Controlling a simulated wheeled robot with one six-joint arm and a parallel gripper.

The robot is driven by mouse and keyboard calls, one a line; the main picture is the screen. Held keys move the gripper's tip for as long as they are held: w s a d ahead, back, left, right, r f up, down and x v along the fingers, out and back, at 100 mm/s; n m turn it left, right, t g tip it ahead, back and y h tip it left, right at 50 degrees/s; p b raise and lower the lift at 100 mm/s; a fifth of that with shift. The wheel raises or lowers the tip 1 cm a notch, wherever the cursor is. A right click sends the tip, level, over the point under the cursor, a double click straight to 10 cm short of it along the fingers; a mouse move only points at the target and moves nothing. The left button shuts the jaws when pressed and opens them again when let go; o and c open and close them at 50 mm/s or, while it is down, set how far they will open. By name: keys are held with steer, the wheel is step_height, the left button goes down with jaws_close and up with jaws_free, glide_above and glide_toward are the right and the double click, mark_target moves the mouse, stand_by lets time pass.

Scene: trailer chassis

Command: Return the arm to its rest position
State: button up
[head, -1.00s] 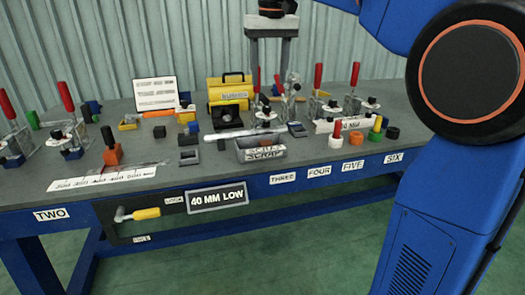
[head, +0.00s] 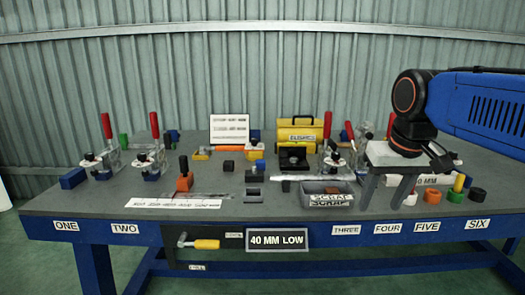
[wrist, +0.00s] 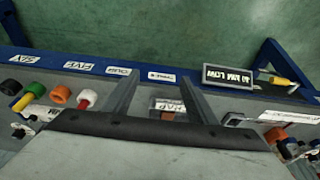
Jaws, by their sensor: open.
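My arm reaches in from the right edge in the head view, its blue link lying nearly level. My gripper (head: 383,203) hangs below the dark wrist joint with its two grey fingers pointing down. The fingers are apart with nothing between them. In the head view it overlaps the right part of the bench, between the scrap bin and the colored rings. In the wrist view my gripper (wrist: 160,78) shows both fingers spread, with the scrap bin (wrist: 168,103) seen between them.
The grey bench (head: 110,192) holds several red-handled clamps (head: 155,125), a yellow case (head: 300,132), the scrap bin (head: 327,197), an orange block (head: 184,180) and colored rings (head: 432,196). A "40 MM LOW" sign (head: 277,239) hangs on the front edge. Green floor (wrist: 200,30) in front is clear.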

steer(key=s+d+f+t, duration=0.1)
steer(key=s+d+f, duration=0.1)
steer(key=s+f, duration=1.1)
step_height(320, 180, down, 4)
steer(key=shift+s+f+t, duration=0.1)
steer(key=shift+s+t, duration=0.15)
steer(key=shift+t, duration=0.05)
